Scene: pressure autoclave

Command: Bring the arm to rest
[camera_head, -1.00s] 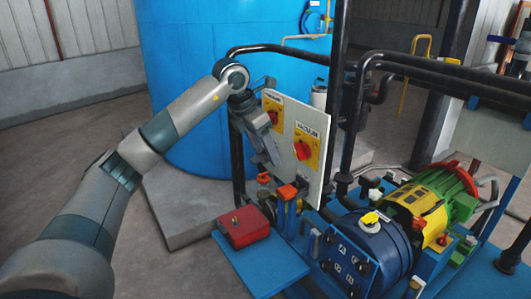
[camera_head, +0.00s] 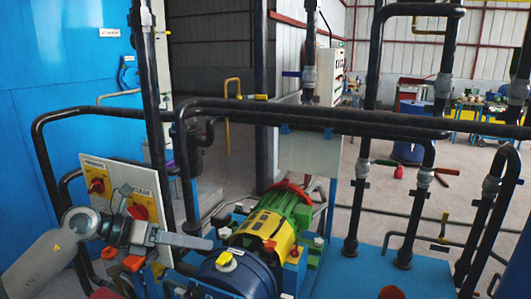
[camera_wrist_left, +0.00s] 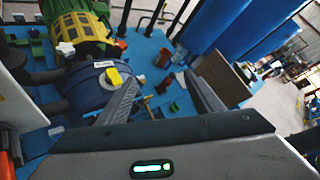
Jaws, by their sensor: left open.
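My left arm comes in from the lower left of the head view. Its gripper (camera_head: 168,222) is open and empty, in front of the right part of the switch panel, with one finger pointing right over the blue pump. The light panel (camera_head: 118,172) carries a red knob (camera_head: 97,186) on a yellow plate at left and a second red knob (camera_head: 138,211), partly hidden by the gripper. My right gripper is not in view.
The blue pump (camera_head: 235,275) and the yellow-green motor (camera_head: 268,228) stand just right of the gripper. Black pipes (camera_head: 300,117) run above and behind. A big blue tank (camera_head: 60,80) is at left. Open floor shows at the right.

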